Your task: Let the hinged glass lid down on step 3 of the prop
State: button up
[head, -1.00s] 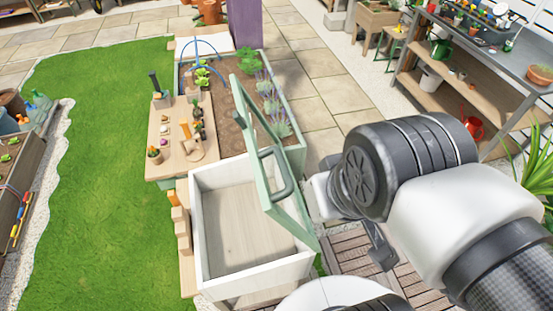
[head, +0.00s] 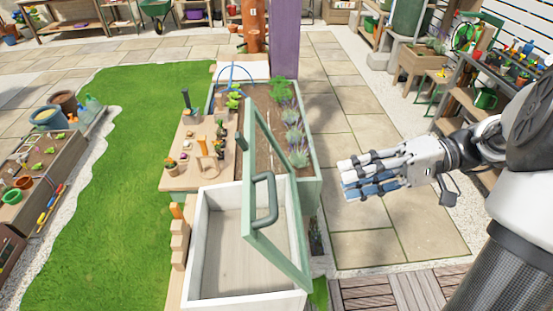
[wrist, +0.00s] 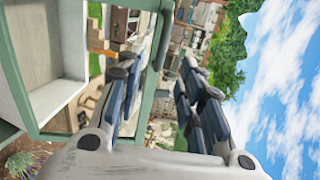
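The glass lid with a pale green frame (head: 290,235) stands raised and steeply tilted at the right side of the white box (head: 196,255). The lid's frame (wrist: 158,60) and the box (wrist: 40,55) also show at the left of the wrist view. A stepped wooden piece (head: 179,240), which looks like the prop, is at the box's left side; the lid is clear of it. My gripper (head: 345,178) is right of the lid, apart from it. In the wrist view its fingers (wrist: 155,65) are spread and empty.
A planting bed (head: 258,130) with lavender lies behind the box. A wooden board (head: 185,180) with small pots and tools is at its left. Paving (head: 350,235) is open below my gripper. A workbench (head: 465,100) stands at the far right.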

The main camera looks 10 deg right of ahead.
aim_at(272, 191)
jog(key=shift+t+y, duration=0.3)
jog(key=shift+y, duration=0.1)
jog(key=b+x, duration=0.2)
jog(key=x, duration=0.6)
jog(key=b+x, duration=0.2)
jog(key=x, duration=0.6)
jog(key=shift+w+a+f, duration=0.15)
jog(key=shift+w+f, duration=0.1)
grip_shut()
